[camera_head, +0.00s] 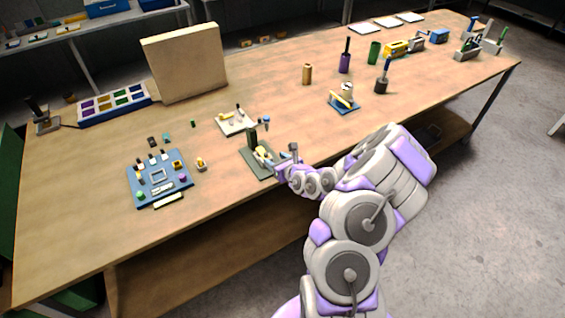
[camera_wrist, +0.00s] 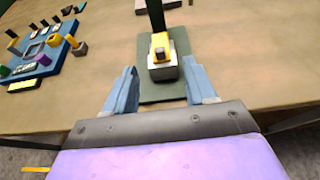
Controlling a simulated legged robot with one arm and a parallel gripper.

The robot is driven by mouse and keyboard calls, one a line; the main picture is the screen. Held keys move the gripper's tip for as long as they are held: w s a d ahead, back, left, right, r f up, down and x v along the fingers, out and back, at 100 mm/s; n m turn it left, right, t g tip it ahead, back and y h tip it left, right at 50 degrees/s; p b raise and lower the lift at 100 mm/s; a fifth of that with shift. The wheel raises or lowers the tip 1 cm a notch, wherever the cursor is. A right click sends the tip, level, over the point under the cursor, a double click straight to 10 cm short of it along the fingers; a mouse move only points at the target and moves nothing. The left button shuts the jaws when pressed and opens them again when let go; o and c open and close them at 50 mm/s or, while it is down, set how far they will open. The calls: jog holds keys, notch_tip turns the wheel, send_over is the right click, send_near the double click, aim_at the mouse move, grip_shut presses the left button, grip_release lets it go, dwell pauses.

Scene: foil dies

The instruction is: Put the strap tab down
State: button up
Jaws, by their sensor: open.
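My gripper (camera_wrist: 159,84) is open in the wrist view, with its two blue fingers apart and nothing between them. Ahead of the fingers, a yellow piece with a dark top (camera_wrist: 161,46) sits on a grey block (camera_wrist: 163,70), on a dark green plate (camera_wrist: 150,94) with a dark upright post (camera_wrist: 156,14). I cannot tell for sure whether this yellow piece is the strap tab. In the head view my gripper (camera_head: 274,162) is low over the same green plate (camera_head: 262,172), and the yellow piece (camera_head: 263,154) is just beyond it, partly hidden.
A blue board (camera_head: 150,200) with several small parts is to the left. A white tile (camera_head: 228,128) with small parts lies behind the green plate. A blue stand (camera_head: 343,108) with a yellow part is to the right. The bench front edge is close; bare wood lies between.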

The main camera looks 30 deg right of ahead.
jog(key=shift+v, duration=2.25)
jog(key=w+a+r+n+y, duration=0.1)
jog(key=a+r+n+y, duration=0.9)
jog(key=a+r, duration=0.85)
jog(key=s+a+r+n+g+y, duration=0.2)
jog(key=s+a+r+n+g, duration=0.1)
jog(key=s+a+n, duration=0.3)
jog(key=s+a+r+n+g+y, duration=0.2)
jog(key=s+a+r+n+g, duration=0.15)
jog(key=a+n, duration=0.35)
jog(key=s+a+f+n+g+h, duration=0.1)
jog(key=s+a+n+g+h, duration=0.2)
jog(key=s, duration=0.6)
jog(key=s+a+n+g, duration=0.3)
jog(key=s+n+g, duration=0.2)
jog(key=s, duration=0.4)
jog(key=s+d+f+n+h, duration=0.1)
jog(key=s+d+n+h, duration=0.1)
jog(key=s+d+h, duration=0.3)
jog(key=s+d+f+n+h, duration=0.1)
jog(key=s+d+h, duration=0.5)
jog(key=d, duration=0.6)
jog(key=shift+s+d+f+n+g+p, duration=0.25)
jog(key=shift+s+d+n+g+p, duration=0.15)
jog(key=shift+s+n, duration=0.4)
